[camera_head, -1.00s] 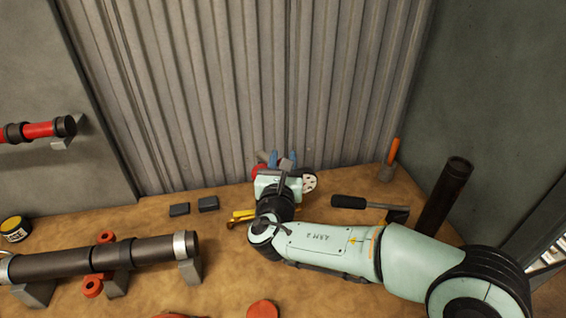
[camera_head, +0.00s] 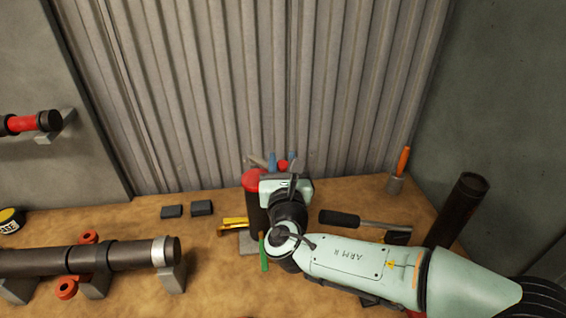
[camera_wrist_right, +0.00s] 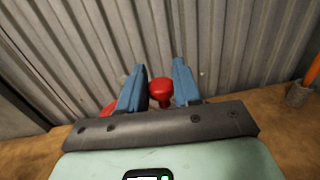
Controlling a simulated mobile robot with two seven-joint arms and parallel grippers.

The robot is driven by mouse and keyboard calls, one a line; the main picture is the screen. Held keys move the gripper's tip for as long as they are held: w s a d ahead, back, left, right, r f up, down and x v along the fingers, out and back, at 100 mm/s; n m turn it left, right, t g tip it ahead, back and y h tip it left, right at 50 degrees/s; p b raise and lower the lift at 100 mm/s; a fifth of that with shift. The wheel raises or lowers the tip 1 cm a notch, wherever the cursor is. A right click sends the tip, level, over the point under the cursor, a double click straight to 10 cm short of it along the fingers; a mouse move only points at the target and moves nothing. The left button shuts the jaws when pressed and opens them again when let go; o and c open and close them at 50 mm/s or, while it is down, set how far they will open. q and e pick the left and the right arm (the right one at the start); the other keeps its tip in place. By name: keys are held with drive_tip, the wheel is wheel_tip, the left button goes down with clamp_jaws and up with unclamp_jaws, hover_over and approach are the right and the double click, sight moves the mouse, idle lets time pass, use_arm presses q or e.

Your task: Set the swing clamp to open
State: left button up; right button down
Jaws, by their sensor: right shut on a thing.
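My right gripper (camera_head: 278,163) is at the back of the bench, close to the corrugated wall. Its blue fingers (camera_wrist_right: 160,82) are shut on a red knob (camera_wrist_right: 161,96), which shows between them in the right wrist view. The knob appears to be the swing clamp's handle. The clamp's body and arm are mostly hidden behind my gripper and wrist, so I cannot tell its setting. A dark upright post with a red cap (camera_head: 254,181) stands just left of the gripper. My left gripper is not in view.
A dark pipe (camera_head: 40,261) lies on supports at the left. Two small dark blocks (camera_head: 202,208) lie behind it. A black-handled tool (camera_head: 340,218), an orange-handled tool (camera_head: 403,160) and a dark upright tube (camera_head: 462,208) are at the right.

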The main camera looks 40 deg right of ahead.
drive_tip(key=shift+f, duration=0.15)
drive_tip(key=c, duration=1)
unclamp_jaws()
drive_tip(key=shift+d, duration=0.1)
drive_tip(key=shift+o, duration=0.2)
wheel_tip(320, 180, up, 20)
drive_tip(key=p, duration=0.5)
drive_tip(key=shift+p, duration=0.3)
